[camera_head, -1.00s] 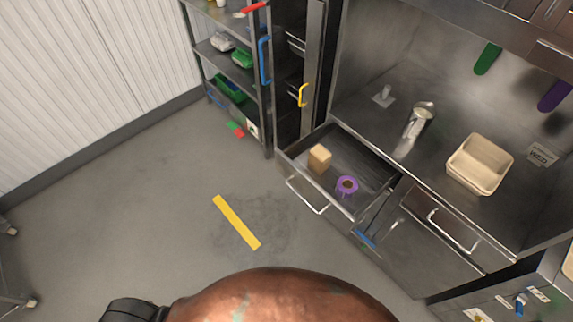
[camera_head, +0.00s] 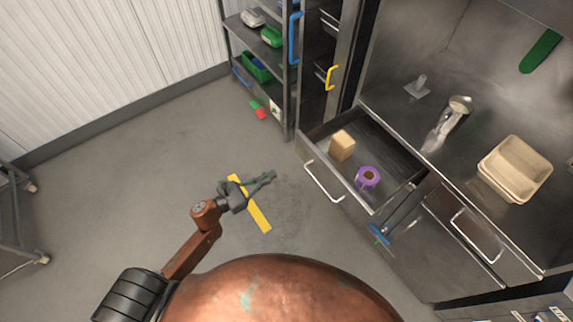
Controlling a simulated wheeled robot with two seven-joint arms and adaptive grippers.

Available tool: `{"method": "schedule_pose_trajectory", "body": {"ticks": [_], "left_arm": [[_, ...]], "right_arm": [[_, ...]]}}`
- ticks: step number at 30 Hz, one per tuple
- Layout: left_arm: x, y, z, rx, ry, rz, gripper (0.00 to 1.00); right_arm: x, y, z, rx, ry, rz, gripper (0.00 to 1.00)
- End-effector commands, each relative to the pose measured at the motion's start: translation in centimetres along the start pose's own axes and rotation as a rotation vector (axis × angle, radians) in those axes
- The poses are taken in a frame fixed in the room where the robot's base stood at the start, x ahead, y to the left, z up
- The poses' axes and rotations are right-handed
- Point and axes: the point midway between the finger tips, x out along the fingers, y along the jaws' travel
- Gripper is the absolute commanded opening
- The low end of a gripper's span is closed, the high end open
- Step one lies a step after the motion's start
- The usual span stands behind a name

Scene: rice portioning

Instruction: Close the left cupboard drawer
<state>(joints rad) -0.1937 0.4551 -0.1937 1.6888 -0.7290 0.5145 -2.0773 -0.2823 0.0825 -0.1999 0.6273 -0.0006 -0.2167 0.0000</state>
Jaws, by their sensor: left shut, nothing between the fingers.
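The left cupboard drawer (camera_head: 385,186) is pulled open below the steel counter. Its silver bar handle (camera_head: 323,182) faces the open floor. A tan block (camera_head: 342,145) and a purple roll (camera_head: 368,178) lie inside it. My left gripper (camera_head: 270,178) is shut and empty, over the floor to the left of the drawer handle and apart from it. My right gripper is not in view.
A steel shelf rack (camera_head: 289,110) with blue and yellow handles stands behind the drawer to the left. A beige container (camera_head: 515,168) and a metal cylinder (camera_head: 455,112) are on the counter. Grey floor with a yellow strip (camera_head: 258,217) is clear around my left arm.

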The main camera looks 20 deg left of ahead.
Motion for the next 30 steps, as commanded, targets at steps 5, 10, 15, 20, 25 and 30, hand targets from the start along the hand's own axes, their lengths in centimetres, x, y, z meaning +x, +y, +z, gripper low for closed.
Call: {"method": "schedule_pose_trajectory", "body": {"ticks": [5,10,15,20,25,30], "left_arm": [[2.8,0.1,0.1,0.001,-0.002,0.000,0.00],[6.3,0.1,0.1,-0.003,-0.002,0.002,0.00],[9.6,0.2,0.0,-0.003,-0.001,0.003,0.00],[11.9,0.2,0.0,-0.004,0.000,0.003,0.00],[13.2,0.2,-0.1,-0.006,0.002,0.005,0.00],[13.4,0.2,-0.1,-0.005,0.002,0.005,0.00]], "right_arm": [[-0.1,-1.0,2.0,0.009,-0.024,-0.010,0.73],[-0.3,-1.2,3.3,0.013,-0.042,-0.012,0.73],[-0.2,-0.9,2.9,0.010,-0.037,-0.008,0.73],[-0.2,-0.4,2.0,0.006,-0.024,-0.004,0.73],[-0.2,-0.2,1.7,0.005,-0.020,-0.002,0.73],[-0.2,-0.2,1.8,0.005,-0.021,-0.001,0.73]]}}
